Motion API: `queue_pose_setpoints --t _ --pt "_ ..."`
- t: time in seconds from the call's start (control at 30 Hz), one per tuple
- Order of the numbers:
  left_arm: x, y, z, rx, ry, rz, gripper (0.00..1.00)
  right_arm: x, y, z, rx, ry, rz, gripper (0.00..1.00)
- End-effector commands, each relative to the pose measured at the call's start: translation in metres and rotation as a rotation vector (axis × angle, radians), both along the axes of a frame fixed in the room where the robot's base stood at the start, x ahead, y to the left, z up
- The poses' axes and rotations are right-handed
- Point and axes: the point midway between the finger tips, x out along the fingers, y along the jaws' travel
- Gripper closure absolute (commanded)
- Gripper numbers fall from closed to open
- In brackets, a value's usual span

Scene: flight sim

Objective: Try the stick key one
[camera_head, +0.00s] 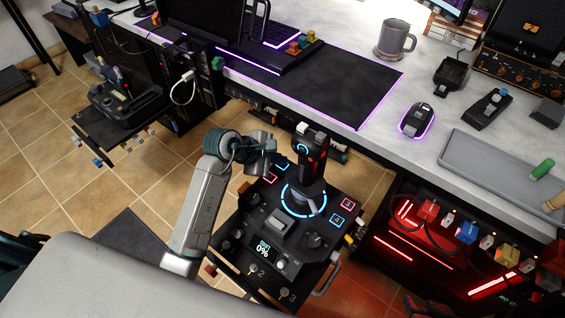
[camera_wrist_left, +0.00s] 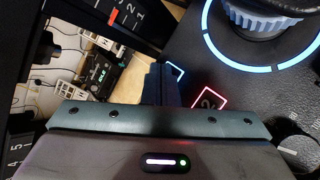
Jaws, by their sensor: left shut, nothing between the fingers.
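The flight stick (camera_head: 308,160) stands upright on its black base (camera_head: 262,222), with a blue lit ring around its foot. Square lit keys sit beside the ring: a blue key (camera_head: 282,163) and a pink key (camera_head: 271,179) on the left, pink and blue keys on the right. In the left wrist view the pink key (camera_wrist_left: 208,100) reads 2; the blue key (camera_wrist_left: 177,72) beside it is partly hidden by my fingers and its digit does not show. My left gripper (camera_head: 266,168) is shut and empty beside these two keys; contact cannot be told. My right gripper is not in view.
The base has a screen (camera_head: 263,250) reading 0% and several knobs. The desk edge with a mouse (camera_head: 416,119) and mug (camera_head: 394,38) lies behind. A throttle unit (camera_head: 125,100) stands on the left. Tiled floor is free between.

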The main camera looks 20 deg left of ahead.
Motion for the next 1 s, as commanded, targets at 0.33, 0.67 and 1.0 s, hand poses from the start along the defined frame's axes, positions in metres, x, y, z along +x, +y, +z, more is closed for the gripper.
queue_pose_setpoints --t 0.33,0.67,1.0 --pt "0.000 0.000 0.014 0.001 -0.001 -0.001 1.00 0.000 0.000 0.011 0.000 0.000 0.000 0.64" --pt "0.000 0.000 0.019 0.000 -0.001 0.000 1.00 0.000 0.000 0.015 0.000 0.000 0.000 0.64" --pt "0.000 0.000 0.053 0.000 -0.002 0.000 1.00 0.000 0.000 0.040 0.000 0.000 0.000 0.64"
